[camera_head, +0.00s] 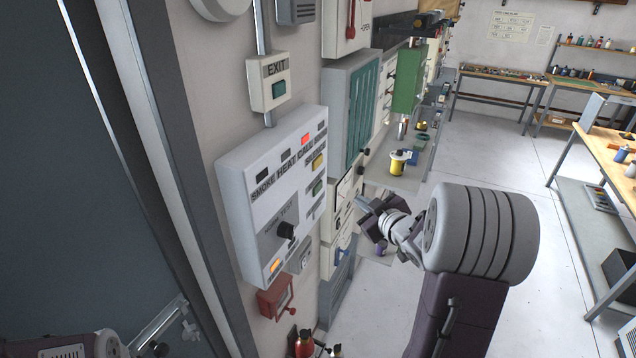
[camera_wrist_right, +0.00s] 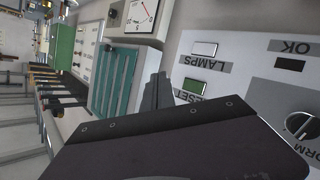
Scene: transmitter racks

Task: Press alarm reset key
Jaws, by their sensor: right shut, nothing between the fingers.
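The white alarm panel (camera_head: 232,190) hangs on the wall at the left of the head view. On its right side are a yellow key (camera_head: 318,162), a green key (camera_head: 317,188) and a pale key below. In the right wrist view the green key (camera_wrist_right: 192,86) has a label ending in "SET", partly covered by my gripper. A white key (camera_wrist_right: 204,48) labelled "LAMPS" is beside it. My right gripper (camera_head: 364,204) is shut and empty, right of the panel; its fingers (camera_wrist_right: 157,91) appear beside the green key. My left arm shows at the lower left; its fingers are unclear.
The panel has a black knob (camera_head: 286,231), a lit red lamp (camera_head: 305,139) and a lit orange lamp (camera_head: 275,266). An EXIT box (camera_head: 268,80) is above, a red box (camera_head: 277,297) below. A teal-fronted cabinet (camera_head: 364,110) stands beyond. Open floor lies to the right.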

